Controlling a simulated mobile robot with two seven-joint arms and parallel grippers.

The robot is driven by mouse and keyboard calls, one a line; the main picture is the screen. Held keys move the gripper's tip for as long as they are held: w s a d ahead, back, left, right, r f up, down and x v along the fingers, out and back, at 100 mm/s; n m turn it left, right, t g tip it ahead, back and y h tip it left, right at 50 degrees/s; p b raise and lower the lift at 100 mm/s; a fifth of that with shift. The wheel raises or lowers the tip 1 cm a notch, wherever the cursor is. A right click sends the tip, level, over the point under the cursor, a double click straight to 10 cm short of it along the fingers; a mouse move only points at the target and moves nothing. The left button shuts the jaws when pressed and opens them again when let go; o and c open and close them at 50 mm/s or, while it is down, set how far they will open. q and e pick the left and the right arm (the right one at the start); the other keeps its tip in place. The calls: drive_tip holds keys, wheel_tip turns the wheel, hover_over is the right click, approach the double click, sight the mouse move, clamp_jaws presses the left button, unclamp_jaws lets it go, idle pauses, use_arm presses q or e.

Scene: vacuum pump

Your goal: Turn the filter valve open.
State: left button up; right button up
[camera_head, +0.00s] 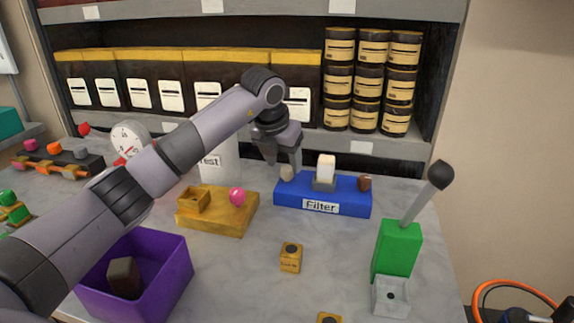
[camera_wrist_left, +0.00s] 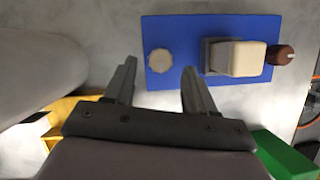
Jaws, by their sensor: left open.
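The blue Filter block (camera_head: 345,195) stands on the table right of centre. It carries a round beige knob (camera_head: 288,173) at its left end, a cream block in a grey holder (camera_head: 326,168) in the middle, and a brown knob (camera_head: 365,183) at its right end. My left gripper (camera_head: 283,160) is open above the beige knob. In the left wrist view, the beige knob (camera_wrist_left: 159,62) shows between and just beyond the fingertips (camera_wrist_left: 159,72); contact cannot be told. The brown knob (camera_wrist_left: 282,55) has a pale line across it. My right gripper is not in view.
A yellow base (camera_head: 222,222) with a pink knob lies left of the Filter block. A green unit with a black-tipped lever (camera_head: 398,250) stands to the right. Shelves stand behind.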

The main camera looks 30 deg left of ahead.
sight(287, 173)
use_arm(q)
drive_tip(key=shift+x, duration=1.5)
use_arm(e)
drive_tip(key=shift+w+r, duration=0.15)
use_arm(q)
clamp_jaws()
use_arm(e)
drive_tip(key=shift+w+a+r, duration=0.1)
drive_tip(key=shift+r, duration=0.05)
